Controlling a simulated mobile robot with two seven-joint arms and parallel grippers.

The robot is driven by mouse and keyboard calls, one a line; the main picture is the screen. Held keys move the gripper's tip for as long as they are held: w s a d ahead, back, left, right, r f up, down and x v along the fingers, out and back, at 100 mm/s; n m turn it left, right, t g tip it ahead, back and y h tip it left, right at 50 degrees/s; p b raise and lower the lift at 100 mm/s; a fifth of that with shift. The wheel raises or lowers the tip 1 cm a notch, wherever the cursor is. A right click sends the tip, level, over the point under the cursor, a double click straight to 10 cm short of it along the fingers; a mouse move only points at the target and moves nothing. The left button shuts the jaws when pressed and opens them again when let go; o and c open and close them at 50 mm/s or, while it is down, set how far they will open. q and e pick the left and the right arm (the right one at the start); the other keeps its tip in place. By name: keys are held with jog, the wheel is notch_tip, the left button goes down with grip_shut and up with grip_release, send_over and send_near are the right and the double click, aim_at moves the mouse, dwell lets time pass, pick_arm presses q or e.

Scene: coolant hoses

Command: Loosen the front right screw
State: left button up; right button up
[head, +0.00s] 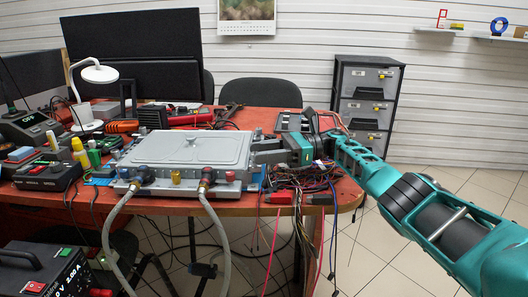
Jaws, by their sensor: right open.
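A grey flat metal box (180,150) with a ribbed lid lies on the red table. A small brass-coloured part (176,177) sits between the fittings. The front right screw is too small to make out. My right gripper (258,151) reaches in from the right, open, with its fingers at the box's right edge. I cannot tell whether they touch it. My left gripper is not in view.
Loose coloured wires (300,182) crowd the table (346,192) right of the box, below my right gripper. A white lamp (98,75), bottles and instruments fill the left side. A drawer cabinet (366,100) stands behind at right. A power supply (45,272) is at lower left.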

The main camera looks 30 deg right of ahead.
jog(key=shift+r, duration=0.4)
pick_arm(q)
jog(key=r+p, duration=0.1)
jog(key=p, duration=0.1)
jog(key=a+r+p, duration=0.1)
jog(key=p, duration=0.1)
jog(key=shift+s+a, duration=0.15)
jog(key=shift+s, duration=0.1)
pick_arm(e)
notch_tip(320, 180, up, 19)
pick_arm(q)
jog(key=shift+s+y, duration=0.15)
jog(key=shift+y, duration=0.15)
pick_arm(e)
jog(key=shift+s, duration=0.1)
